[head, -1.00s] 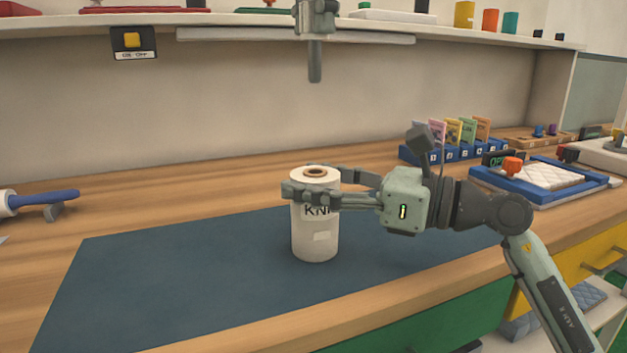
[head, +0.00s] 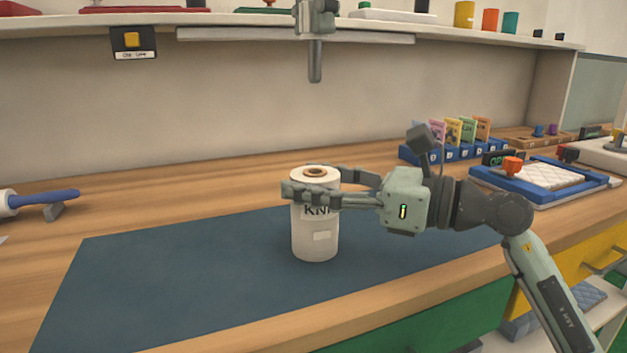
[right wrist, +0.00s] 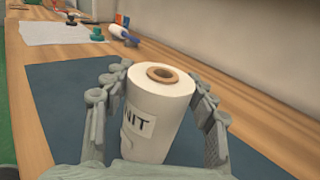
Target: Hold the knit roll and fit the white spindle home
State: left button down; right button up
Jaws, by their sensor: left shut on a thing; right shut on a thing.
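The knit roll (head: 315,242), a white cylinder with a brown core, stands upright on the dark mat (head: 190,270). My right gripper (head: 303,186) is shut around its upper part, coming from the right. In the right wrist view, the roll (right wrist: 158,105) sits between the fingers, with its core hole open and empty. My left gripper (head: 315,22) is at the top edge, partly cut off, shut on the spindle (head: 315,64). The spindle looks grey here, hangs upright, and appears roughly in line above the core, well apart from it.
A blue tray (head: 545,185) with a quilted white pad and a blue card rack (head: 450,152) stand at the right. A blue-handled roller (head: 40,198) lies at the left. A shelf (head: 250,20) runs along the back. The mat around the roll is clear.

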aim_at(314, 40)
dwell(0.4)
pick_arm(q)
jog(key=shift+m, duration=0.4)
notch_tip(314, 40, down, 4)
jog(key=shift+f, duration=0.2)
jog(key=shift+f, duration=2.9)
jog(key=shift+f, duration=3.05)
jog(key=c, duration=1.2)
grip_release()
jog(key=shift+o, duration=0.2)
